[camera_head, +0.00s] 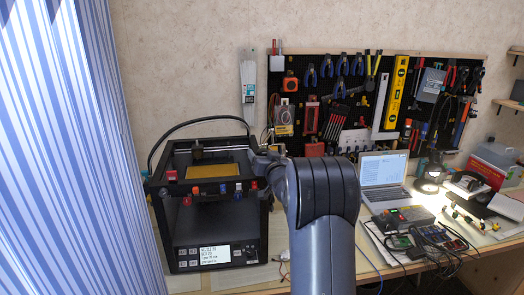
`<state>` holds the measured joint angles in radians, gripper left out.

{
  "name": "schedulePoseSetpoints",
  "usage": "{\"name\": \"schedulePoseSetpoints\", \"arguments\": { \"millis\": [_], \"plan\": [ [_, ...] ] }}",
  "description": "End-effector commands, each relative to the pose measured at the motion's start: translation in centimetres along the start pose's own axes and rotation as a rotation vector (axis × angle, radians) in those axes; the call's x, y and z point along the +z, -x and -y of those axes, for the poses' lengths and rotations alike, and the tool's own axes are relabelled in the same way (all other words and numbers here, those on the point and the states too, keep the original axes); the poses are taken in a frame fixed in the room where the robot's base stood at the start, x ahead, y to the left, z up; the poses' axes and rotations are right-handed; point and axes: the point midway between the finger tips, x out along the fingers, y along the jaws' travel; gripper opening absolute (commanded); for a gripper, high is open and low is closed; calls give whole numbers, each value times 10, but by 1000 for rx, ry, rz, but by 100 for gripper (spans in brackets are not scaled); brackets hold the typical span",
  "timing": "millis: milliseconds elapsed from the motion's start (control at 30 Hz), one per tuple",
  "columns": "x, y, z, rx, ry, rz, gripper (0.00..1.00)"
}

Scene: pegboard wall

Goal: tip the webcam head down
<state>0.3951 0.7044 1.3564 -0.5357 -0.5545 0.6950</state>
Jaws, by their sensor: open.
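I cannot make out the webcam head for certain. My grey arm rises in the middle of the view and hides what lies behind it. A small dark grey part at its left, by the right top corner of the 3D printer (262,225), looks like my gripper (264,163), partly hidden by the arm. It is open. Its fingers are too small to tell apart, and I see nothing held in it. I cannot tell whether it touches the printer. The printer is a black open frame with a yellow plate (206,171) and a lit display (214,255).
A pegboard (345,66) full of tools hangs behind. An open laptop (384,170), a lit desk lamp (428,184), circuit boards and cables crowd the bench at the right. A blue striped curtain (70,150) fills the left side. Little bench is free near the arm.

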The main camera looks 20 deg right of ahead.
Motion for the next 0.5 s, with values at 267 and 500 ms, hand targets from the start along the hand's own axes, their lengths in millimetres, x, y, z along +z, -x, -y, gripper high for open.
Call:
{"name": "schedulePoseSetpoints", "arguments": {
  "millis": [267, 500],
  "plan": [
    [0, -16, 0, 0, 0, -1, 68],
    [0, -16, 0, 0, 0, -1, 68]
  ]
}}
